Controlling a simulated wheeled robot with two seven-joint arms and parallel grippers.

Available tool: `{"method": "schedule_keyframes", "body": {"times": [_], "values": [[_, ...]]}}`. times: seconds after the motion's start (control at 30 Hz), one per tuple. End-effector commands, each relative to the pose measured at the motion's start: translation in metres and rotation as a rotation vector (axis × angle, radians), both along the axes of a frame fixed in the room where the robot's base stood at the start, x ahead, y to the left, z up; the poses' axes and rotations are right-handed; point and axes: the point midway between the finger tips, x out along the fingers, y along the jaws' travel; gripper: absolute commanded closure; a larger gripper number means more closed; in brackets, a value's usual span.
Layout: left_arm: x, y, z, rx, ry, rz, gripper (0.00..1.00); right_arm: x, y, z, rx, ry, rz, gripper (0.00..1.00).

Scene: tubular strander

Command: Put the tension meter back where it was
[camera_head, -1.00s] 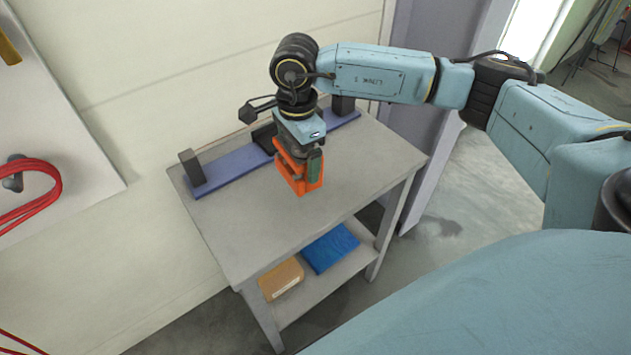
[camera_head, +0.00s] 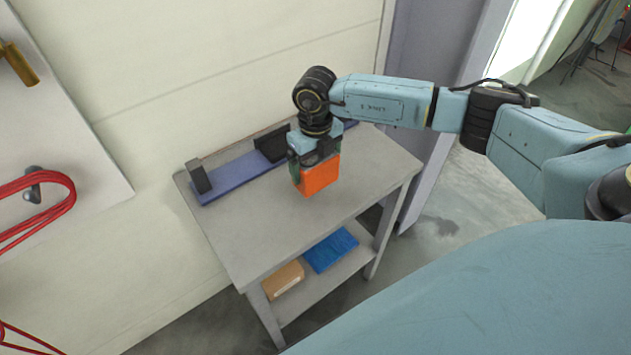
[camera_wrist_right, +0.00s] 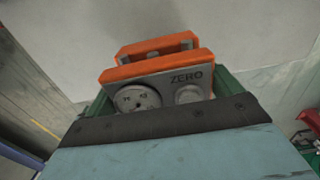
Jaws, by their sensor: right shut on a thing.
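The tension meter (camera_head: 319,177) is an orange block in the head view, over the front middle of the grey table top. In the right wrist view the tension meter (camera_wrist_right: 160,82) shows an orange frame, a grey face marked ZERO, a dial and a round knob. My right gripper (camera_head: 314,168) points down and is shut on it; green fingers show at its sides. I cannot tell whether the meter touches the table top. A blue-purple rack (camera_head: 235,174) with dark uprights lies along the table's back edge, partly hidden by my right arm. My left gripper is not in view.
The grey table (camera_head: 240,235) has free room at its front left. Its lower shelf holds a cardboard box (camera_head: 284,279) and a blue item (camera_head: 330,249). A wall stands behind; a board at left carries a red cable (camera_head: 62,190).

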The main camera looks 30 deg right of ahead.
Motion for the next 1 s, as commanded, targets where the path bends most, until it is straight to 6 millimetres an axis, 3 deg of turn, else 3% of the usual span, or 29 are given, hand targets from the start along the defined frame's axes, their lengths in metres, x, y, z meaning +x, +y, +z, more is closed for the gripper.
{"method": "schedule_keyframes", "body": {"times": [0.5, 0.87, 0.9, 1.0], "values": [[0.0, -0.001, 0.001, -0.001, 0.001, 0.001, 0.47, 0.0, 0.0, -0.055, 0.001, -0.001, 0.003, 0.49], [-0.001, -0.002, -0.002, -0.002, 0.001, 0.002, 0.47, 0.001, 0.0, -0.06, 0.0, -0.002, 0.003, 0.49], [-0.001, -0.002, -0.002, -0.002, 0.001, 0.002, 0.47, 0.0, 0.0, -0.061, 0.0, -0.001, 0.004, 0.07], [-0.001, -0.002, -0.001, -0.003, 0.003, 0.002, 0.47, 0.0, 0.0, -0.06, 0.0, -0.001, 0.004, 0.0]]}}
